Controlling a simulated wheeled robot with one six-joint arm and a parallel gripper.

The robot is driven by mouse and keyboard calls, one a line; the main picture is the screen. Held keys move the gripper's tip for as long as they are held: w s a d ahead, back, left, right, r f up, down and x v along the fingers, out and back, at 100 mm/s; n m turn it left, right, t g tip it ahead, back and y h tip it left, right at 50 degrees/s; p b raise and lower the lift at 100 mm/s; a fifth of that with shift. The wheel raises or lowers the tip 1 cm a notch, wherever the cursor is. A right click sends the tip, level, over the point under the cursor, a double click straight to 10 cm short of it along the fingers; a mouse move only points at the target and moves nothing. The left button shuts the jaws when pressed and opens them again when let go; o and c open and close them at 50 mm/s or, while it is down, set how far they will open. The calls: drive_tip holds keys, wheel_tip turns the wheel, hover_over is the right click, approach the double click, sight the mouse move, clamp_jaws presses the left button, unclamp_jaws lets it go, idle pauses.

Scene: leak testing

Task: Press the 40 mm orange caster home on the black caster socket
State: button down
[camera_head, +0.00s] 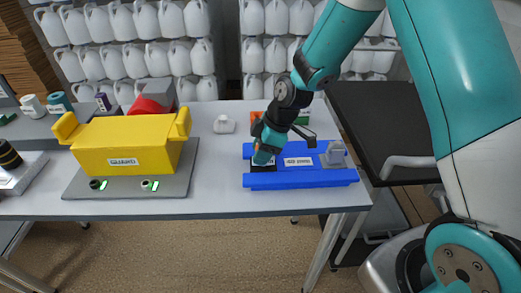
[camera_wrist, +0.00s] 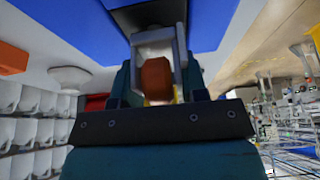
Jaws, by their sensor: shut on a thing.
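My gripper (camera_head: 263,158) points down over the left end of the blue fixture (camera_head: 290,180). In the wrist view its teal fingers (camera_wrist: 158,85) are shut on the caster, which has a grey fork and an orange-brown wheel (camera_wrist: 155,78). The black caster socket (camera_head: 262,168) sits in the fixture's left end and is partly hidden by my gripper; it also shows in the wrist view (camera_wrist: 150,14), right beyond the caster's fork. The caster is in line with the socket and looks very close to it. I cannot tell whether it is fully seated.
A grey block (camera_head: 335,155) stands at the fixture's right end. An orange block (camera_head: 256,117) and a green box (camera_head: 303,117) lie behind it. A yellow guard (camera_head: 125,143) on a grey plate stands left, with a small white part (camera_head: 224,125) between. The front table strip is clear.

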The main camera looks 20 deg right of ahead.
drive_tip(key=c, duration=0.6)
unclamp_jaws()
drive_tip(key=shift+f, duration=0.15)
drive_tip(key=shift+o, duration=0.2)
drive_tip(key=b+v, duration=0.2)
drive_tip(key=v, duration=1.5)
drive_tip(key=s+a+r+m, duration=0.1)
drive_tip(key=s+a+m, duration=0.1)
drive_tip(key=s, duration=0.5)
drive_tip(key=s+a+m+g, duration=0.1)
drive_tip(key=s+a+m, duration=0.1)
drive_tip(key=s+a, duration=0.3)
drive_tip(key=s+a+r+m, duration=0.1)
drive_tip(key=s+a+m, duration=0.2)
drive_tip(key=s, duration=0.7)
drive_tip(key=shift+s+a+r, duration=0.3)
drive_tip(key=shift+r, duration=0.1)
